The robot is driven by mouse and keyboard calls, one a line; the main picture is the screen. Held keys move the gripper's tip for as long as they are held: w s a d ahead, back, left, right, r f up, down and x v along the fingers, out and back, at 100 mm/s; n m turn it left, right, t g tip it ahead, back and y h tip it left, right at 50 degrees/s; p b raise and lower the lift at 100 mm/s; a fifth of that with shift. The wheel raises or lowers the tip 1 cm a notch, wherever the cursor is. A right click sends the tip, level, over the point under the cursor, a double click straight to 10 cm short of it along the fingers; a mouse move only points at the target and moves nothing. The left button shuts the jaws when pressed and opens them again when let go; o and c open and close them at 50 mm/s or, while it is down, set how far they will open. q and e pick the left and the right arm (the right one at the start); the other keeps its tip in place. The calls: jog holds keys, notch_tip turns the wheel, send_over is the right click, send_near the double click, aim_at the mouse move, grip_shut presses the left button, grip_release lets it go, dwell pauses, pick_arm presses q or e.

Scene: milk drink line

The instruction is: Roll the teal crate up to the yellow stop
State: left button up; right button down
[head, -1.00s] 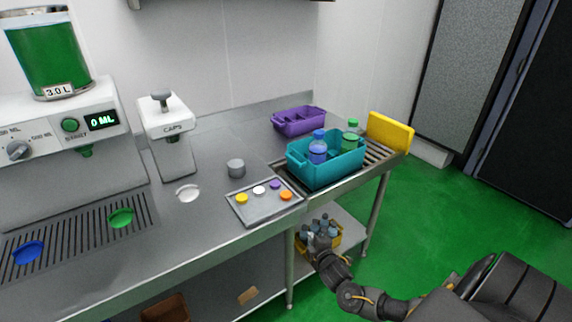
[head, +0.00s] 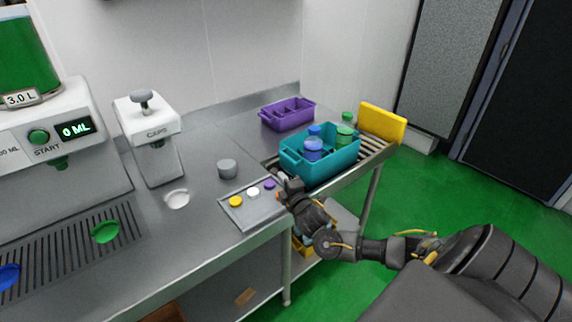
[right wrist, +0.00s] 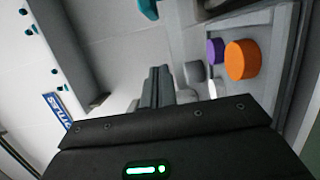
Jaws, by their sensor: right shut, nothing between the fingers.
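The teal crate (head: 322,170) sits on the roller track (head: 372,150), short of the yellow stop (head: 383,122) at the track's far right end. It holds a bottle with a blue cap (head: 313,146) and a bottle with a green cap (head: 346,134). My right gripper (head: 282,182) is shut and empty, just left of the crate's near left end, above the cap tray's edge. I cannot tell if it touches the crate. Its closed fingers (right wrist: 158,86) also show in the right wrist view. My left gripper is out of view.
A tray (head: 250,214) with coloured caps lies beside my right gripper; an orange cap (right wrist: 248,60) shows close by in the wrist view. A purple crate (head: 288,114) stands behind the teal crate. A grey cylinder (head: 227,168) stands on the counter.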

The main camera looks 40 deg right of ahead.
aim_at(290, 153)
jog(key=w+d+p, duration=0.2)
jog(key=w+d, duration=0.3)
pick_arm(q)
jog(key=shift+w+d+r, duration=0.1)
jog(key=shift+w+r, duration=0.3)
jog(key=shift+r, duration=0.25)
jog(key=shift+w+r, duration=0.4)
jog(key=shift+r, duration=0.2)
pick_arm(e)
jog(key=shift+d, duration=0.3)
